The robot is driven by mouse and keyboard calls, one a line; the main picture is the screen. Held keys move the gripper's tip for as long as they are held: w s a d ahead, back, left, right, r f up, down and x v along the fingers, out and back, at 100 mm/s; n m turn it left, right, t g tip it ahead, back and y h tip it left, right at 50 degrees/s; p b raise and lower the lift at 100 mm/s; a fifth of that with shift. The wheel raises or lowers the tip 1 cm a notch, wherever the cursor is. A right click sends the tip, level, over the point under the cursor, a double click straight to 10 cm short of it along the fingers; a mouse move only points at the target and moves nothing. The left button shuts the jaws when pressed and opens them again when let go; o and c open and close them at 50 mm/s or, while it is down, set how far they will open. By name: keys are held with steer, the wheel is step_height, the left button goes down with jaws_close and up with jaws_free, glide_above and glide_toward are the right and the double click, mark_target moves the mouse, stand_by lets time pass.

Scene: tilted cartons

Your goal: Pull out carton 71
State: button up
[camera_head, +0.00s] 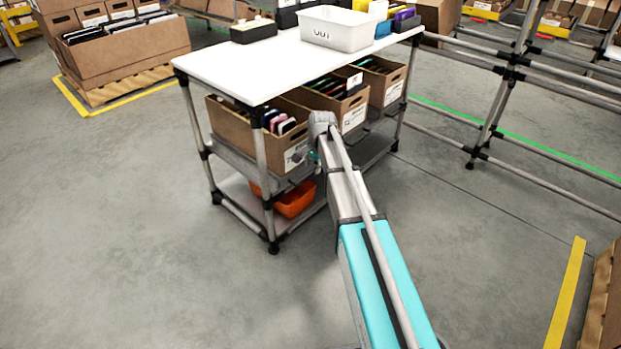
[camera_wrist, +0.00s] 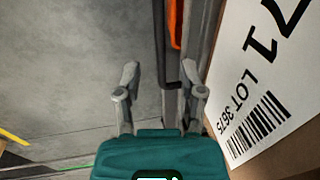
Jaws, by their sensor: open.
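Carton 71 (camera_wrist: 285,158) is a brown cardboard box. In the wrist view, its white label with "71", "LOT 3675" and a barcode fills the right side. In the head view, the nearest carton (camera_head: 243,132) on the tilted middle shelf stands right beside my arm's end and seems to be this one; its label is too small to read there. It holds dark, pink and white items. My gripper (camera_wrist: 164,82) is open, its two grey fingers apart and nothing between them. It is beside the carton's label face. In the head view my wrist largely hides the fingers.
Two more cartons (camera_head: 340,104) (camera_head: 388,80) stand farther along the same shelf. A white tote (camera_head: 338,30) is on the white tabletop (camera_head: 235,68). An orange bin (camera_head: 296,203) lies on the lower shelf. A rail frame (camera_head: 497,90) stands at right; the floor in front is clear.

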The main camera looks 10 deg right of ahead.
mark_target(311, 175)
steer(key=shift+w+a+f+b, duration=0.15)
steer(key=shift+f+b, duration=0.7)
steer(key=shift+f, duration=0.15)
steer(key=shift+w+a+f+b, duration=0.1)
steer(key=shift+w+f+b, duration=0.05)
steer(key=shift+f+b, duration=0.75)
jaws_close()
